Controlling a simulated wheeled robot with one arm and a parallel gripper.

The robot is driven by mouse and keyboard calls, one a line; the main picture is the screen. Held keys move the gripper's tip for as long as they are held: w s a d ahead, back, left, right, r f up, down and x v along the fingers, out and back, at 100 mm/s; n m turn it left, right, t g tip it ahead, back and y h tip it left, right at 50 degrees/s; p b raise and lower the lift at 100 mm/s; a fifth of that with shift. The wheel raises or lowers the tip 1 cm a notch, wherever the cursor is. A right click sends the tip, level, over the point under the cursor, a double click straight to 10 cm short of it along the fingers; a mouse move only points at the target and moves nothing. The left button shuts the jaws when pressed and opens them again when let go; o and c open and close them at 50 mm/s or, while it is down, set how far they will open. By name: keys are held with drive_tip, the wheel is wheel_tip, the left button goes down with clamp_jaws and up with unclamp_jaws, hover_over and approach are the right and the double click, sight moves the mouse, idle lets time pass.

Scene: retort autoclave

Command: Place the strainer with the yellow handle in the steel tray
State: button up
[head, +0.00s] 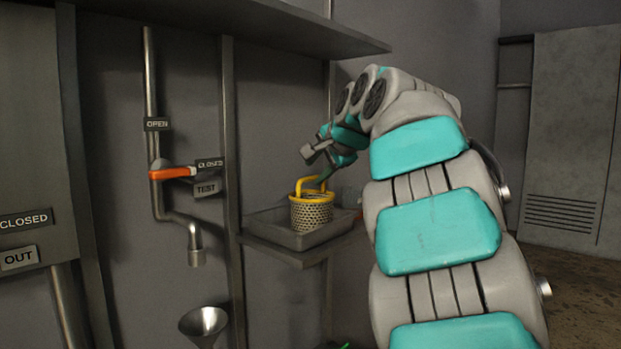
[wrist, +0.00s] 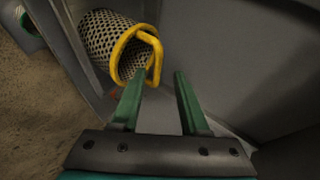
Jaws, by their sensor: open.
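The strainer (head: 311,211) is a perforated metal basket with a yellow rim and a raised yellow handle (head: 311,185). In the head view it stands upright in the steel tray (head: 270,236), a shallow grey tray on a wall shelf. The strainer also shows at the upper left of the wrist view (wrist: 104,38). My gripper (wrist: 162,75) is open, with two green fingers apart and nothing between them. The left finger's tip is close to the yellow handle in the wrist view; I cannot tell whether it touches. In the head view my arm hides part of the gripper.
An orange-handled valve (head: 173,173) on a vertical pipe is left of the tray, with a steel funnel (head: 203,322) below the pipe outlet. A shelf (head: 240,22) overhangs above. A dim reddish object (head: 349,196) is behind the tray, beside my arm.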

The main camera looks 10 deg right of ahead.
drive_tip(key=v, duration=0.6)
drive_tip(key=shift+s, duration=0.1)
drive_tip(key=s+a+f+n+g+h, duration=0.1)
drive_tip(key=s+f+n+g, duration=0.5)
drive_tip(key=s+f, duration=1.4)
drive_tip(key=s+a+f+n+g+h, duration=0.1)
drive_tip(key=s+f+n+g, duration=0.5)
drive_tip(key=s+f, duration=1.5)
wheel_tip(320, 180, down, 4)
drive_tip(key=shift+a+r+n+g, duration=0.2)
drive_tip(key=shift+a+n+g, duration=0.2)
drive_tip(key=shift+a+g, duration=0.3)
